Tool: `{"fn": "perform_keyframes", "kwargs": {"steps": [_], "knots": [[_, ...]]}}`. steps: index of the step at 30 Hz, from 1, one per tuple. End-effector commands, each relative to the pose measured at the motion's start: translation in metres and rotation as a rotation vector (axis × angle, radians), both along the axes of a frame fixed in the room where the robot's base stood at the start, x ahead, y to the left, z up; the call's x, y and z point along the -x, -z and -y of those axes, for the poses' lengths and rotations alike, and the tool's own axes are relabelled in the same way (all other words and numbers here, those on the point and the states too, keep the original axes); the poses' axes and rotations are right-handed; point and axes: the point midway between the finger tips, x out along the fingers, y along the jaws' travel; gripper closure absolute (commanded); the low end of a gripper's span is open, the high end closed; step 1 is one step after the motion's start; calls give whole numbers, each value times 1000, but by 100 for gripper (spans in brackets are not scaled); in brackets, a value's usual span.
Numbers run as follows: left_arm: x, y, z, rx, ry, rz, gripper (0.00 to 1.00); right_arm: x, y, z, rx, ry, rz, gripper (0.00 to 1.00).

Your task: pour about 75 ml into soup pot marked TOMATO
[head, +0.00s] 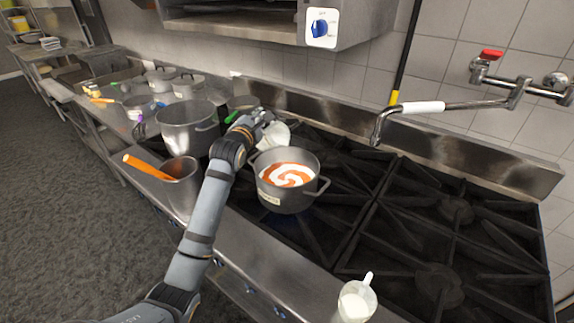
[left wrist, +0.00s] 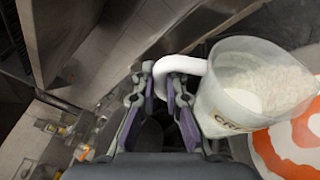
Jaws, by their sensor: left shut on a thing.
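My left gripper (head: 257,117) is shut on the handle of a translucent jug (head: 274,134), just behind and left of the soup pot. The jug also shows in the left wrist view (left wrist: 240,95), with white contents and a label starting "C", partly cut off. Its handle (left wrist: 180,66) lies between the fingers (left wrist: 160,100). The grey soup pot (head: 283,200) stands on the stove with orange soup (head: 290,174) bearing a white swirl. Its pale label is too small to read surely. The soup also shows in the left wrist view (left wrist: 285,150). My right gripper is out of view.
A second jug (head: 357,302) with white contents stands at the stove's front edge. A large pot (head: 188,130) and a steel container (head: 180,185) with an orange handle stand left. A faucet (head: 430,108) reaches over the back. Burner grates (head: 440,215) to the right are clear.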

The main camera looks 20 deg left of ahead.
Motion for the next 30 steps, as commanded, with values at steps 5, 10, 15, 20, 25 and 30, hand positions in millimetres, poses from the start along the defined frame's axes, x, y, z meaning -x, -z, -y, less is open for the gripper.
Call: {"fn": "perform_keyframes", "kwargs": {"steps": [5, 10, 15, 20, 25, 30], "knots": [[-2, 1, -4, 55, -1, -27, 100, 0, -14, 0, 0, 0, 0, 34], [-4, 4, -8, 125, -1, -55, 100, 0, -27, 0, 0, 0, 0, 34], [-4, 8, -9, 139, 1, -60, 100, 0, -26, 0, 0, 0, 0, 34], [-4, 8, -9, 138, 1, -60, 100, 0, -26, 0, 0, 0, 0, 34], [-5, 6, -10, 146, 0, -64, 100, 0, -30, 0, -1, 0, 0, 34], [-7, 1, -15, 209, 0, -93, 100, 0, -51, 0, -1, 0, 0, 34]]}}
